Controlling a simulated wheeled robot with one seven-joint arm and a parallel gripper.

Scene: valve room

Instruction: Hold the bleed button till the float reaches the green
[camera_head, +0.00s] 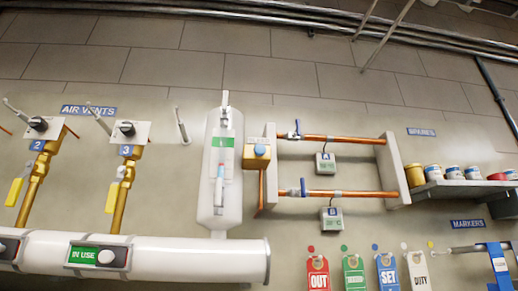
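A white upright cylinder (229,200) stands on the wall above the end of a thick white pipe. On its front is a narrow sight gauge (219,188) with a green plate (224,142) at its top. A small red mark shows below the green, with pale blue beneath it. I cannot tell for sure which part is the float. Right of the cylinder is a yellow box (257,163) with a round blue button (259,151) on its front; nothing touches the button. My gripper is not in view.
The white pipe (170,257) runs along the lower left with an "IN USE" sign (84,254). Brass vent valves (122,180) stand at left. Copper pipes (335,140) run right of the button. Hanging tags (318,272) and a shelf of tins (465,188) are at right.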

